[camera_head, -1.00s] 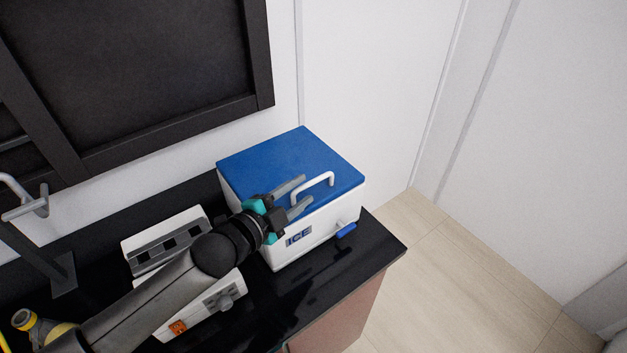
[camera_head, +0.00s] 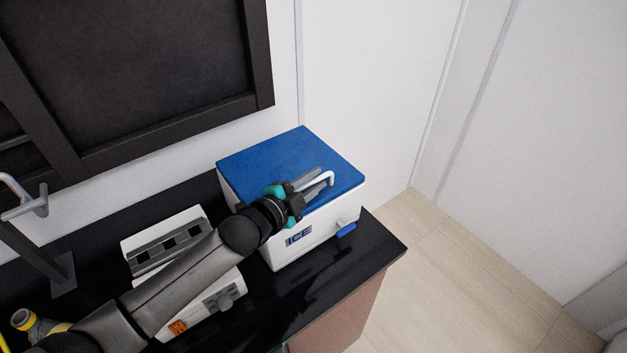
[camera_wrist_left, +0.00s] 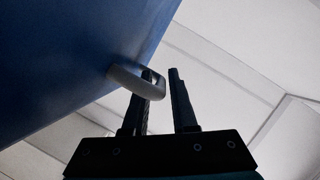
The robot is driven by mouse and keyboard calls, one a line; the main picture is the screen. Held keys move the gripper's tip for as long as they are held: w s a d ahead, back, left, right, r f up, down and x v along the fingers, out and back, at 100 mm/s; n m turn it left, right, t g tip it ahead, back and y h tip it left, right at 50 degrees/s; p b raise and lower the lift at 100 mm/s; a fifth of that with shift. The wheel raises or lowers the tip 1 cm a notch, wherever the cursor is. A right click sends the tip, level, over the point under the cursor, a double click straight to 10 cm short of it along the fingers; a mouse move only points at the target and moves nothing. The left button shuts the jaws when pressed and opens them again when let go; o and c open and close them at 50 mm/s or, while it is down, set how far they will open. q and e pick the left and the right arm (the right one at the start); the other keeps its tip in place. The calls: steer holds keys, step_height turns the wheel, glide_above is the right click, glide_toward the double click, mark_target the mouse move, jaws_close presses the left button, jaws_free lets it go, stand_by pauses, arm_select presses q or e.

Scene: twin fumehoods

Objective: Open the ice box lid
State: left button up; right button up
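The ice box (camera_head: 325,222) is white with an "ICE" label and stands on the black counter. Its blue lid (camera_head: 285,150) lies flat and closed on top. A white loop handle (camera_head: 331,177) rises from the lid near its front edge; it also shows in the left wrist view (camera_wrist_left: 128,79). My left gripper (camera_head: 320,178) is at the handle, fingers apart. In the left wrist view one finger overlaps the handle loop and the other is to its right, with a gap between them (camera_wrist_left: 161,74). Whether the fingers touch the handle is unclear. My right gripper is not in view.
A white instrument (camera_head: 165,225) with dark slots stands left of the ice box, partly under my left arm. A white wall is behind; the counter (camera_head: 385,245) ends at the right.

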arm_select(q)
jaws_close()
stand_by(1.0)
